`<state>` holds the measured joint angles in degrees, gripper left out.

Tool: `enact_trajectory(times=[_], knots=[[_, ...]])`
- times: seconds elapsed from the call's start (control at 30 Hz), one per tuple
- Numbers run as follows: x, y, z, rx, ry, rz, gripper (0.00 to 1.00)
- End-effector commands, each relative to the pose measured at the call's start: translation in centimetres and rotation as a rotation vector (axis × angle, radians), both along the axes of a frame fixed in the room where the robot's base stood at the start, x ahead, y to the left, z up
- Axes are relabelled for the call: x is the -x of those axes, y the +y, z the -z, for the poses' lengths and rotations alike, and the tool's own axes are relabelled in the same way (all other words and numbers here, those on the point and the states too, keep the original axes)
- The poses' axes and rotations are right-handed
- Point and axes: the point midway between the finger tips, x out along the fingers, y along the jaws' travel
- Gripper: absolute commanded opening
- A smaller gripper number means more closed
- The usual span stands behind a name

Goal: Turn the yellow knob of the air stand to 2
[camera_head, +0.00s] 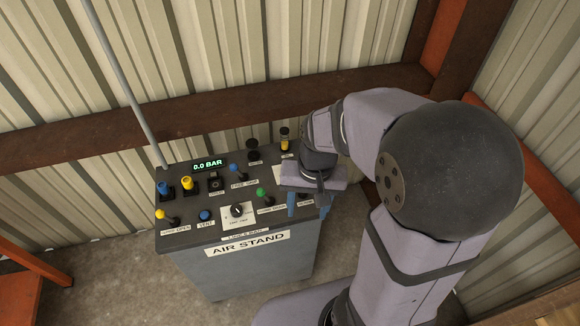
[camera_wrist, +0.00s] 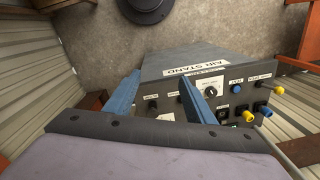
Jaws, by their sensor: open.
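The air stand (camera_head: 225,270) is a grey cabinet with a dark sloped control panel; its display (camera_head: 208,164) reads 0.0 BAR. Several yellow parts show: a small yellow-tipped control (camera_head: 160,214) at front left, a thick yellow fitting (camera_head: 187,183) behind it, and a yellow-and-black part (camera_head: 284,133) at the back right. I cannot tell which is the yellow knob. A black dial (camera_head: 237,211) sits on a white plate; its marks are too small to read. My gripper (camera_head: 308,207) is open and empty over the panel's right end. In the wrist view its blue fingers (camera_wrist: 160,86) are spread.
The panel also carries blue (camera_head: 235,169), green (camera_head: 262,193) and black (camera_head: 252,148) controls near my gripper, and a blue VENT button (camera_head: 205,215). A grey pole (camera_head: 122,80) rises at the back left. Corrugated walls and a brown beam (camera_head: 90,138) stand behind.

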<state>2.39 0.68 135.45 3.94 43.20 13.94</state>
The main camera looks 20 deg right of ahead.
Motion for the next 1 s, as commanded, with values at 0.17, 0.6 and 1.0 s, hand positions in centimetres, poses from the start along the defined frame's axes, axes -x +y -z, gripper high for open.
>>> enact_trajectory(times=[0.17,0.6,1.0], knots=[[-7.6,-0.7,3.2,-0.077,0.011,0.436,0.49],[-23.9,-4.6,11.4,-0.324,0.125,1.487,0.49],[-27.9,-6.2,13.8,-0.413,0.198,1.791,0.49]])
